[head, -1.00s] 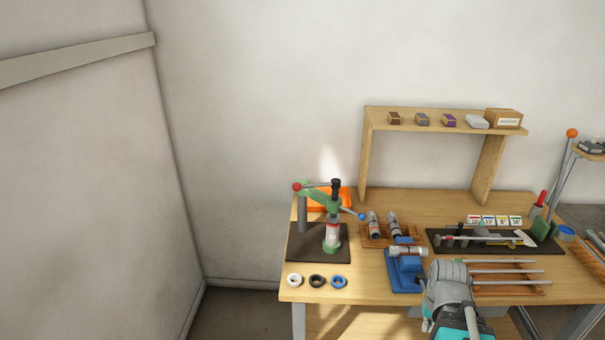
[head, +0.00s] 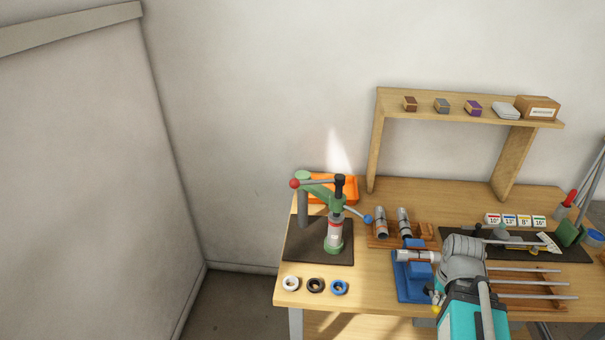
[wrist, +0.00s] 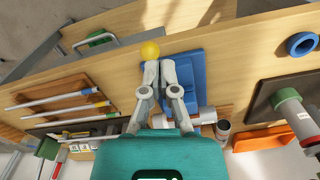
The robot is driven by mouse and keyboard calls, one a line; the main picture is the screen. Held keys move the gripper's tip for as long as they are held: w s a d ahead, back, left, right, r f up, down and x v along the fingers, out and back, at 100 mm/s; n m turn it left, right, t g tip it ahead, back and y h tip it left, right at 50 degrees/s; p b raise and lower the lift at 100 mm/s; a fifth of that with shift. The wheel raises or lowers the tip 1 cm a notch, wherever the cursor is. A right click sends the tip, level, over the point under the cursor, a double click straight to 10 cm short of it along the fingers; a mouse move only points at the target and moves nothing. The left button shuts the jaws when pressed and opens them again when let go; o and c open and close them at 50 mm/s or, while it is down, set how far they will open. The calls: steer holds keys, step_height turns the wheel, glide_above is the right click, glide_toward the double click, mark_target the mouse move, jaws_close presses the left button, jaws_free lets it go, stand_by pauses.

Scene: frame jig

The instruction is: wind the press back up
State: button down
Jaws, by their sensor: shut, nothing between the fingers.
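The green press (head: 318,190) stands on a dark mat (head: 300,245) at the left of the bench. A red ball (head: 295,183) and a blue ball (head: 368,219) end its handle arms. A silver cylinder with a label (head: 335,231) stands upright under its ram. My gripper (wrist: 158,66) is shut and empty, over the bench's front by a blue fixture, well away from the press. In the head view my arm hides most of it.
The blue fixture (head: 408,285) holds a silver cylinder; a yellow ball (wrist: 150,50) lies close to my fingertips. White, black and blue rings (head: 339,287) line the front edge. An orange tray (head: 346,187) is behind the press. Rods (head: 530,283) lie at the right.

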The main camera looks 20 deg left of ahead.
steer(key=shift+d, duration=0.2)
steer(key=shift+w, duration=0.1)
steer(key=w+a+r+n+t+p, duration=0.1)
steer(key=w+a+r+n+p, duration=0.1)
steer(key=w+a+r+p, duration=0.6)
steer(key=w+a+r+n+t+p, duration=0.1)
steer(key=w+a+r+p, duration=0.4)
steer(key=a, duration=0.4)
steer(key=w+a+r+n+p, duration=0.1)
steer(key=a+r+p, duration=0.3)
steer(key=a, duration=0.4)
steer(key=w+a+r+n+y+p, duration=0.1)
steer(key=a+r+p, duration=0.3)
steer(key=a, duration=0.5)
steer(key=w+a+r+n+t+p, duration=0.1)
steer(key=a+r+p, duration=0.3)
steer(key=a, duration=0.4)
steer(key=shift+w+a+r+y, duration=0.4)
steer(key=shift+w+r, duration=0.15)
steer(key=shift+w, duration=0.25)
steer(key=shift+f, duration=0.1)
